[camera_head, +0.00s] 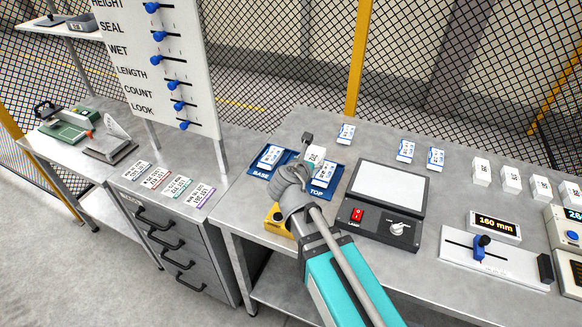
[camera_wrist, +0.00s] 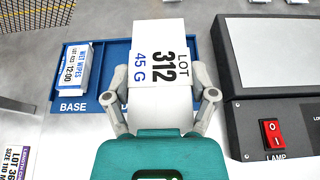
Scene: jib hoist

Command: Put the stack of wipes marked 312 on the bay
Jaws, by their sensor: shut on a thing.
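My gripper (camera_wrist: 166,96) is shut on a white stack of wipes (camera_wrist: 160,50) marked LOT 312, 45 G. Whether the stack touches anything below is unclear. Another wet wipes packet (camera_wrist: 75,68) lies in the area marked BASE (camera_wrist: 92,90), left of the stack. In the wrist view the held stack hides most of the right-hand area and its label.
A lamp box (camera_head: 385,195) with a red switch stands close right of the tray. Several white stacks (camera_head: 511,178) stand farther right, near a slider gauge (camera_head: 490,258). Blue-and-white packets (camera_head: 405,150) lie at the back. A yellow object (camera_head: 278,220) sits at the front edge.

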